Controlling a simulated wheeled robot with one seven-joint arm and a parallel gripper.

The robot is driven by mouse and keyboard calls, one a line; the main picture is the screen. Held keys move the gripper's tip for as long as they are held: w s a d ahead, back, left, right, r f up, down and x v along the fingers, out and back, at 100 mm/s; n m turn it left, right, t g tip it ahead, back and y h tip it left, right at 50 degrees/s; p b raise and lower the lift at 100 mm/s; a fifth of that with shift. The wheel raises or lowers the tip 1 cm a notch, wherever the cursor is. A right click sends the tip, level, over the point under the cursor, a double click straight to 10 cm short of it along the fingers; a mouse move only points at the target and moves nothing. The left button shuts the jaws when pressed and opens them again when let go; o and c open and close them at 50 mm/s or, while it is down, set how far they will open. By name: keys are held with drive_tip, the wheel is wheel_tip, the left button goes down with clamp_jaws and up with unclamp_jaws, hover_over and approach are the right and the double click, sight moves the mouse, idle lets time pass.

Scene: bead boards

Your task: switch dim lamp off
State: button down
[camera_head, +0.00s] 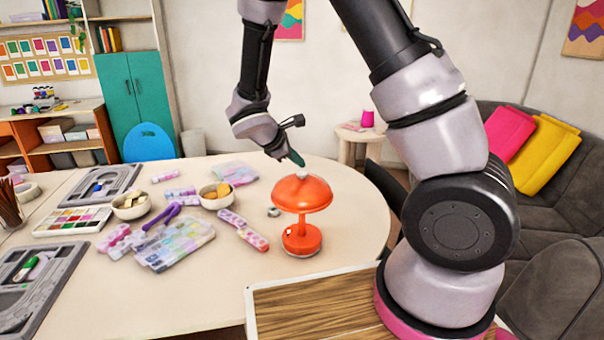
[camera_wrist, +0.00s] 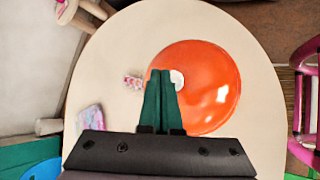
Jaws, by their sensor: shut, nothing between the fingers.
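The orange lamp (camera_head: 302,193) with a domed shade stands upright on the table, with a small pale knob (camera_head: 303,174) on top of its shade. My gripper (camera_head: 298,160) is shut and empty, its green fingers pointing down just above the top of the lamp. In the wrist view the closed fingertips (camera_wrist: 161,75) lie over the shade's left part, beside the white knob (camera_wrist: 177,79). The orange shade (camera_wrist: 215,95) fills the middle of that view. I cannot tell whether the fingers touch the knob. The lamp's base (camera_head: 301,240) has a small light spot on it.
The round table (camera_head: 345,215) holds a clear bead box (camera_head: 185,245), bowls (camera_head: 131,208), grey bead boards (camera_head: 40,285) and a paint set (camera_head: 72,222) left of the lamp. Table space right of the lamp is clear. A grey sofa (camera_head: 555,210) stands at the right.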

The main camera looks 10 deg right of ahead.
sight(298, 174)
drive_tip(key=shift+f, duration=0.15)
drive_tip(key=shift+f, duration=0.3)
drive_tip(key=shift+f, duration=0.55)
idle(0.8)
drive_tip(key=shift+r, duration=1)
drive_tip(key=shift+r, duration=0.15)
drive_tip(key=shift+r, duration=2.9)
drive_tip(key=shift+d, duration=0.1)
